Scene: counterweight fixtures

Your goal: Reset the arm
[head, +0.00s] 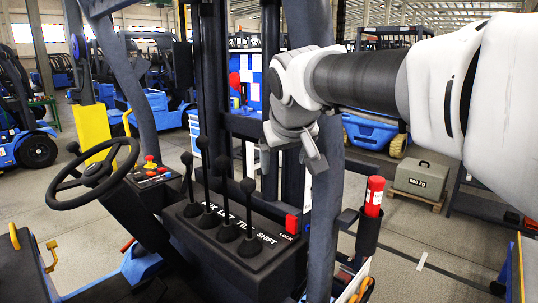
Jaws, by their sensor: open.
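My white and grey arm comes in from the right edge. My gripper (290,158) points downward in front of the forklift mast, its fingers apart with nothing seen between them. It is right of and above the black lever console (262,250). Several upright black levers (227,185) with round knobs stand on the console, apart from my gripper in the picture. Console lettering is partly hidden by the levers; "TILT" and "SHIFT" are readable. A red switch (292,223) marked LOCK is on the console's right end.
A black steering wheel (95,177) is at left, near a small button panel (152,172). A red cylinder (374,196) sits in a black holder. A grey 500 kg weight (419,178) rests on a pallet.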

